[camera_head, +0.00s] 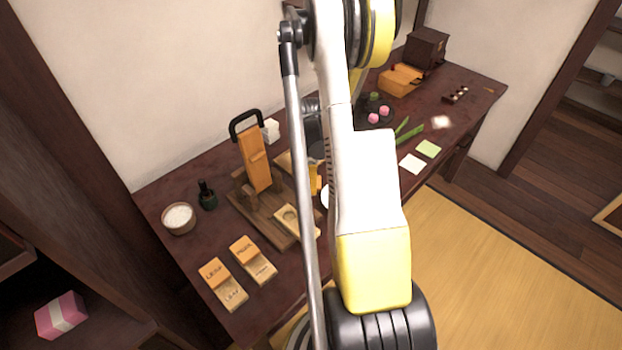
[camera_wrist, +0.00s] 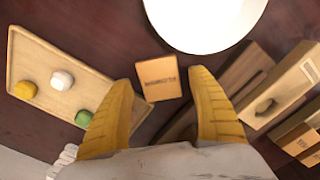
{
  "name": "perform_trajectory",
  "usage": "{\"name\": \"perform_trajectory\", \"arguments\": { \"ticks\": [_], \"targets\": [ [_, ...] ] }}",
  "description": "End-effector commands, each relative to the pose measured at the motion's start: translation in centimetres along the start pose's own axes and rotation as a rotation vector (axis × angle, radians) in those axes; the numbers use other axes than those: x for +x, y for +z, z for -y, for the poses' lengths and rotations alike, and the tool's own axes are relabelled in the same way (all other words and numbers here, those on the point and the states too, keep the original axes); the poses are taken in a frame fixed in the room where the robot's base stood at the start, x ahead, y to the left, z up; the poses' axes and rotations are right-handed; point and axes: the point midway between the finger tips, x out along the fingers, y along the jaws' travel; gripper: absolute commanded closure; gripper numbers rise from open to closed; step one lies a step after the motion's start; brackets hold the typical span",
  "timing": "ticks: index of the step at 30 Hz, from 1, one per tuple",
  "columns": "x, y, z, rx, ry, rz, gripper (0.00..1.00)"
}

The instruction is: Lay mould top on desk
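A small wooden block with a dark engraved label, apparently the mould top (camera_wrist: 157,72), shows in the wrist view just beyond my fingertips, over the dark desk (camera_wrist: 100,38). My gripper (camera_wrist: 163,84) has its yellow fingers spread, with a narrow gap on each side of the block. The block seems to lie on the desk, though its height is hard to tell. A mould with a carved hollow (camera_wrist: 268,105) is right of my gripper in the wrist view.
A tray (camera_wrist: 88,75) with yellow, white and green balls is left, and a white round dish (camera_wrist: 200,25) is beyond. In the head view, a press with a black handle (camera_head: 255,162), labelled moulds (camera_head: 223,284) and a bowl (camera_head: 179,219) stand on the desk's left part.

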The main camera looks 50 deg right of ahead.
Motion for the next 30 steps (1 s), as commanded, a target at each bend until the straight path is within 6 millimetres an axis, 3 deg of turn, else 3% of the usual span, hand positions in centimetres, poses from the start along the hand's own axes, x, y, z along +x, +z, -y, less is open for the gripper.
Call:
{"name": "perform_trajectory", "arguments": {
  "ticks": [8, 21, 30],
  "targets": [
    [-1.5, 0.0, 0.0, 0.0, 0.0, 0.0, 0.31],
    [-11.2, 0.0, 0.0, 0.0, 0.0, 0.0, 0.31],
    [-13.2, 0.0, 0.0, 0.0, 0.0, 0.0, 0.31]
  ]
}}
